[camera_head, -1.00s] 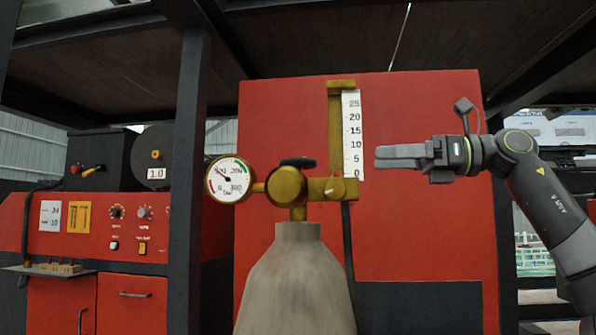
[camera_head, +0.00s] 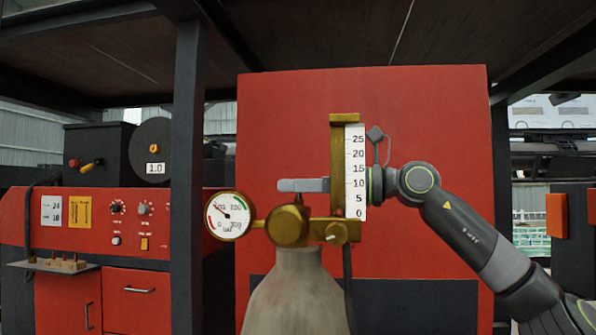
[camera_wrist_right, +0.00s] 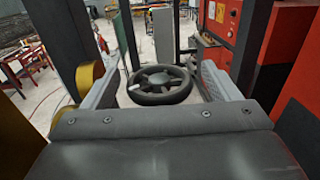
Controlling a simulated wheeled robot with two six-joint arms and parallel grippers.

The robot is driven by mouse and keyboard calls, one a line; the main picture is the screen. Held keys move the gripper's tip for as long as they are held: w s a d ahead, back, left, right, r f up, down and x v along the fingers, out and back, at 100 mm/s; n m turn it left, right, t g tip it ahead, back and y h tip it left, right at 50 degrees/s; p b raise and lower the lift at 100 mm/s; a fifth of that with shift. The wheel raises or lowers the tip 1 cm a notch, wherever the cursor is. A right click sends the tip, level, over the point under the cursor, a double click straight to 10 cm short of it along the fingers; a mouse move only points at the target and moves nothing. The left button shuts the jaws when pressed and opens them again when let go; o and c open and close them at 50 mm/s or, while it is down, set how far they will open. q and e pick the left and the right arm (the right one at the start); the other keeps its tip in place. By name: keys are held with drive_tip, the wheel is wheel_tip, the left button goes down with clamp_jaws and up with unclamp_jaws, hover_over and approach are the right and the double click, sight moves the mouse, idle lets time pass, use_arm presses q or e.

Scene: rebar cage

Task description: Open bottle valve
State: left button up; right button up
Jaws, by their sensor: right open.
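The grey gas bottle (camera_head: 298,295) stands upright in the middle of the head view. On it sit a brass regulator (camera_head: 288,226) and a round gauge (camera_head: 229,216). The black valve handwheel (camera_wrist_right: 160,85) shows in the right wrist view, between and just beyond the fingertips. In the head view my gripper hides it. My right gripper (camera_head: 303,185) reaches in from the right, behind the flow meter scale (camera_head: 355,172), just above the regulator. In the wrist view its fingers (camera_wrist_right: 161,78) are spread apart with nothing clamped. My left gripper is not in view.
The brass flow meter column (camera_head: 337,160) stands close in front of my right gripper. A brass part (camera_wrist_right: 90,76) shows beside the left finger in the wrist view. A red panel (camera_head: 430,130) stands behind, and a dark post (camera_head: 187,160) rises left of the gauge.

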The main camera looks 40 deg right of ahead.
drive_tip(key=shift+w+a, duration=0.25)
drive_tip(key=shift+w, duration=0.1)
drive_tip(key=shift+c, duration=0.2)
drive_tip(key=c, duration=0.9)
drive_tip(key=shift+n+g+y+p, duration=0.3)
drive_tip(key=shift+y+p, duration=0.1)
drive_tip(key=shift+y, duration=0.1)
